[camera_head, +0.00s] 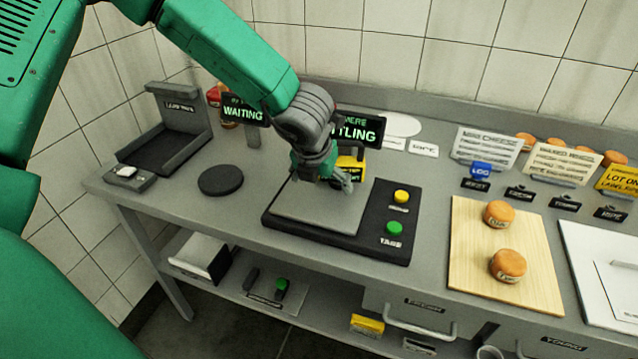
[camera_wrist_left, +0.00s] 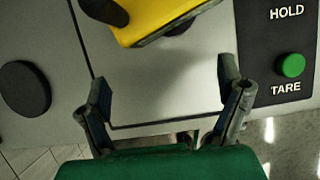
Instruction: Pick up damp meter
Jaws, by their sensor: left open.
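A yellow and black device (camera_head: 352,163), which looks like the damp meter, is at the back of the grey scale plate (camera_head: 318,208). It is partly hidden behind my left gripper (camera_head: 336,182) in the head view. In the left wrist view the yellow device (camera_wrist_left: 160,22) shows at the top edge, partly cut off, beyond the fingertips. My left gripper (camera_wrist_left: 164,82) is open and empty over the plate, with its fingers apart and the device not between them. My right gripper is not in view.
The scale has a yellow button (camera_head: 401,196) and a green button (camera_head: 393,228). A black disc (camera_head: 220,180) lies left of it. A wooden board (camera_head: 470,235) with two cheese wheels is at right. Lit signs (camera_head: 357,129) stand close behind the gripper.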

